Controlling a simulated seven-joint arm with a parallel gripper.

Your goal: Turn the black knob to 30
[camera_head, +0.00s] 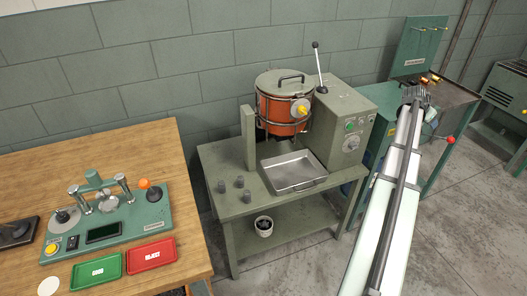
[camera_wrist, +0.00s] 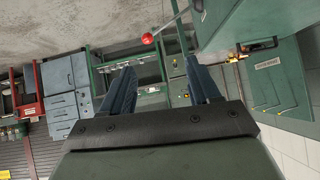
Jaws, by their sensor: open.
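I cannot make out a black knob for certain in either view. A pale round dial (camera_head: 351,143) is on the front of the grey-green machine (camera_head: 345,105), too small to read. My gripper (camera_head: 416,95) is at the far end of my arm, above the green bench on the right and well apart from that dial. In the wrist view my gripper (camera_wrist: 160,65) has its two dark fingers spread, with nothing between them. A green machine with a red-ball lever lies beyond the fingers. My arm hides part of the green bench in the head view.
A wooden table (camera_head: 120,150) at left carries a green fixture (camera_head: 105,222). The red-ball lever (camera_head: 450,140) stands right of my arm and shows in the wrist view (camera_wrist: 148,38).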

